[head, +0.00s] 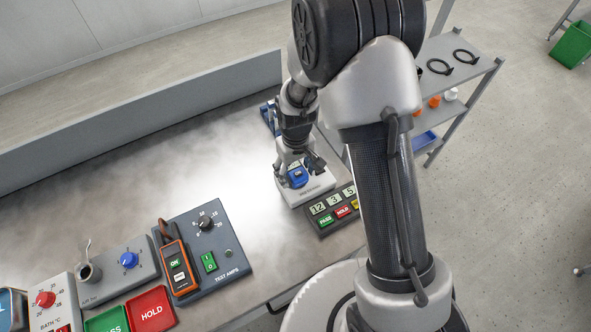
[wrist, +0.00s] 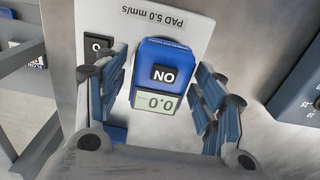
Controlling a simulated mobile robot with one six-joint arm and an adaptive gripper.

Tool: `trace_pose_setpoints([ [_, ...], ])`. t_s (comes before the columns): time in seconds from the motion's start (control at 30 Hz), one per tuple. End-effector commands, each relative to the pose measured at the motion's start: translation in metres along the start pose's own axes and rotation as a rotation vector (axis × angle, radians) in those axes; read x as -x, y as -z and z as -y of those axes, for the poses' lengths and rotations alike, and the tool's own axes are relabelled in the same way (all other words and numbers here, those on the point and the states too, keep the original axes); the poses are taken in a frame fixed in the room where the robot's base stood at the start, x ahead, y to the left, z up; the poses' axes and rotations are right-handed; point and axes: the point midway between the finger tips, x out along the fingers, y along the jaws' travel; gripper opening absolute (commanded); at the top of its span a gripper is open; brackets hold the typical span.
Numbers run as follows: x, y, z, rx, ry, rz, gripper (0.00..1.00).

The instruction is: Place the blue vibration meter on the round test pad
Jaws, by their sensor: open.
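The blue vibration meter (wrist: 165,57) has a black ON button and a pale display reading 0.0, upside down in the wrist view. It appears to rest on the pale test station (wrist: 205,38) labelled PAD 5.0 mm/s. The round test pad is not visible; the meter may cover it. My gripper (wrist: 157,78) is open, with one finger on each side of the meter and visible gaps beside it. In the head view my gripper (head: 300,165) is down at the meter (head: 298,178) on the station (head: 313,191), partly hiding it.
A timer-like box (head: 335,209) with coloured buttons sits close beside the station. A test-amps panel (head: 222,262) with an orange clamp meter (head: 177,262) stands further left. The bench between is clear. A grey shelf rack (head: 466,78) stands at the right.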

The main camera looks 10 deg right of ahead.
Motion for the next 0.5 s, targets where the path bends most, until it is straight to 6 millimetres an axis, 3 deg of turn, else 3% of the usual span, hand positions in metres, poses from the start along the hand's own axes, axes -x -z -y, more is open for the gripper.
trace_pose_setpoints([
  [0.5,0.101,0.001,0.0,0.0,-0.001,-0.003,0.63],
])
